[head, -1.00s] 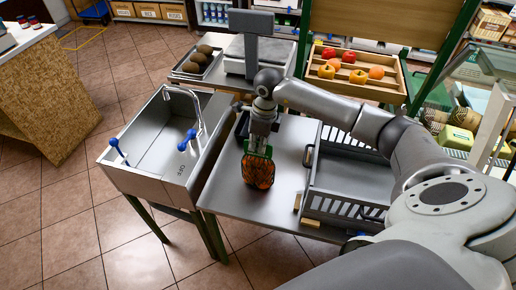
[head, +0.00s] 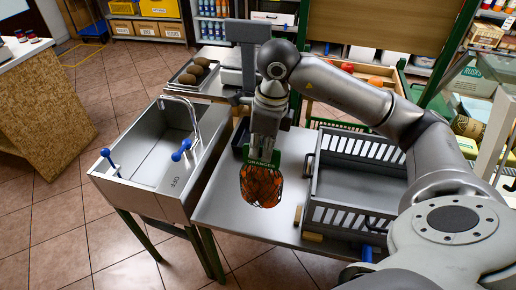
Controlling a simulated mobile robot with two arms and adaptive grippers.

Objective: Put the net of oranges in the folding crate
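The net of oranges (head: 262,187) is a dark mesh bag of orange fruit with a green label header. My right gripper (head: 264,150) is shut on the green header, and the net hangs below it over the steel table (head: 230,212). The net's underside appears clear of the tabletop. The folding crate (head: 352,190) is grey with slatted walls, stands open on the table to the right of the net, and looks empty. My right arm passes over its back right part and hides some of it. My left gripper is not in view.
A steel sink (head: 160,150) with a tap and blue handles stands left of the table. A scale (head: 232,75) and a tray of brown produce (head: 195,74) are behind. A dark tray (head: 241,138) sits behind the net. Wooden blocks lie by the crate's near left corner.

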